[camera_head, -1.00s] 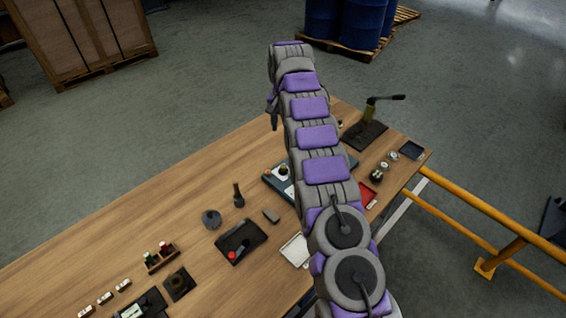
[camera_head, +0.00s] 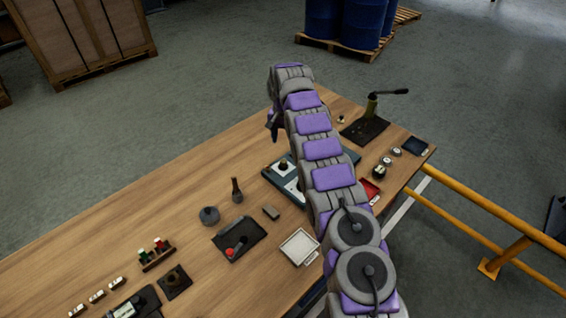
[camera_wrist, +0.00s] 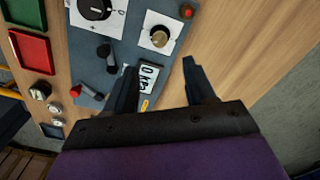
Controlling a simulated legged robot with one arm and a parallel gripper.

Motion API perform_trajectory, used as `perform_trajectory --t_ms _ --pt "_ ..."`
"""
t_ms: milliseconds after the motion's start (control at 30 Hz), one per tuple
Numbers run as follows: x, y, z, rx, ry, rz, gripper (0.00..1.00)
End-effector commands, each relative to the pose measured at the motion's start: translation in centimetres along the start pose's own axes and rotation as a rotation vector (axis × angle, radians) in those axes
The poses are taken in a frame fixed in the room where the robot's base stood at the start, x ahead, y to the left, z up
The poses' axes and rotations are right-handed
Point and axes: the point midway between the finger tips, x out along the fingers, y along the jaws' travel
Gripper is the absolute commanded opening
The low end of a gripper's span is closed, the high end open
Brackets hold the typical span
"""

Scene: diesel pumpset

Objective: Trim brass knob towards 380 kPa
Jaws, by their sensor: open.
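The brass knob (camera_wrist: 160,37) stands on a white plate on the blue-grey panel (camera_wrist: 122,36) in the wrist view, ahead of my open, empty gripper (camera_wrist: 159,66) and apart from its fingers. A small display (camera_wrist: 148,77) reading 0 kPa lies between the fingers, nearer the left one. A black dial (camera_wrist: 97,10) sits on another white plate to the left. In the head view my gripper (camera_head: 272,122) hangs over the table, and my arm hides part of the panel (camera_head: 272,177).
A black lever (camera_wrist: 105,57), a red-tipped lever (camera_wrist: 75,92) and a red button (camera_wrist: 186,11) are also on the panel. Red and green trays (camera_wrist: 32,52) lie to its left. Bare wood shows to its right. A hand-lever device (camera_head: 372,108) stands at the far end.

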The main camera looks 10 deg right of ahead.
Motion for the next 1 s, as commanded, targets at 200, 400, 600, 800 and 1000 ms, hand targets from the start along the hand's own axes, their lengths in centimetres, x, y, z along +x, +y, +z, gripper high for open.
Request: perform_trajectory --t_ms 200,400,600,800,1000 --pt "3.7 0.1 0.1 0.001 -0.003 0.001 0.55" --pt "7.3 0.0 0.1 0.001 0.0 -0.001 0.55" --pt "9.6 0.0 0.1 0.0 0.0 -0.001 0.55" --pt "10.3 -0.1 0.0 -0.001 0.002 -0.002 0.55" --pt "10.3 -0.1 0.0 -0.001 0.002 -0.002 0.55"
